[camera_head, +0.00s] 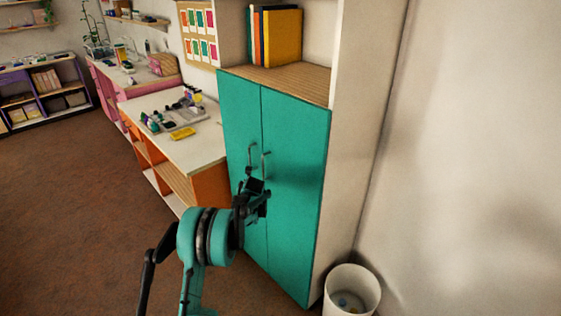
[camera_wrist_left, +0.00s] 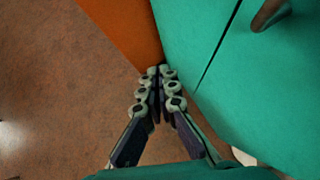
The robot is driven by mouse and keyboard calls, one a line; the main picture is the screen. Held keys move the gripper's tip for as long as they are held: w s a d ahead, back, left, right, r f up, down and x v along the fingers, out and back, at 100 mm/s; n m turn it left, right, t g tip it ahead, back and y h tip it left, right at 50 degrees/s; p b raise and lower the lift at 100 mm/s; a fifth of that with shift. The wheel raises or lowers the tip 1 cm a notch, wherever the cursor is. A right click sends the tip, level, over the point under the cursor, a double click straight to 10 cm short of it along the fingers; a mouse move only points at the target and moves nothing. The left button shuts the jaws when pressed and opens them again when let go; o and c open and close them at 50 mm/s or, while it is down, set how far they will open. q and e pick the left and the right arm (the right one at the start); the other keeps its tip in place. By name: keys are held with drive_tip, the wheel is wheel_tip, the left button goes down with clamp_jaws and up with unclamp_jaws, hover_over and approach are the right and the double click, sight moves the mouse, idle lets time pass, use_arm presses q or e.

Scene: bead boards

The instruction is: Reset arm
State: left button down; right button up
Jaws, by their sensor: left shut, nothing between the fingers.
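My left gripper (camera_head: 258,190) is in front of the teal cabinet (camera_head: 295,180), just below its two door handles (camera_head: 257,157). In the left wrist view the gripper (camera_wrist_left: 164,72) points down past the cabinet doors (camera_wrist_left: 265,95), with its fingertips together and nothing between them. One handle (camera_wrist_left: 270,14) shows at the top right of that view, apart from the fingers. Both cabinet doors look shut. My right gripper is in neither view.
A white waste bin (camera_head: 352,290) stands at the cabinet's right front corner. A white-topped desk (camera_head: 190,148) with orange sides, holding a tray and small items, adjoins the cabinet on the left. Brown floor (camera_head: 70,215) is clear at the left.

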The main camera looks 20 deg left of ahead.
use_arm(q)
drive_tip(key=s+d+r+n+h, duration=0.1)
drive_tip(key=s+d+r+n, duration=0.6)
drive_tip(key=s+r, duration=0.25)
drive_tip(key=s+d+r+n+h, duration=0.2)
drive_tip(key=s+d+r+n, duration=0.55)
drive_tip(key=s, duration=0.25)
drive_tip(key=s+d+f+n, duration=0.1)
drive_tip(key=s+d+n, duration=0.2)
drive_tip(key=s, duration=0.5)
drive_tip(key=s+d+f+n+h, duration=0.1)
drive_tip(key=s+d+n, duration=0.2)
drive_tip(key=s+n, duration=0.3)
drive_tip(key=s+d+f+n+h, duration=0.1)
drive_tip(key=s+d+n, duration=0.2)
drive_tip(key=s, duration=0.8)
drive_tip(key=shift+d+f+n, duration=0.2)
drive_tip(key=shift+d+n, duration=0.2)
drive_tip(key=shift+n, duration=0.55)
drive_tip(key=shift+d, duration=0.1)
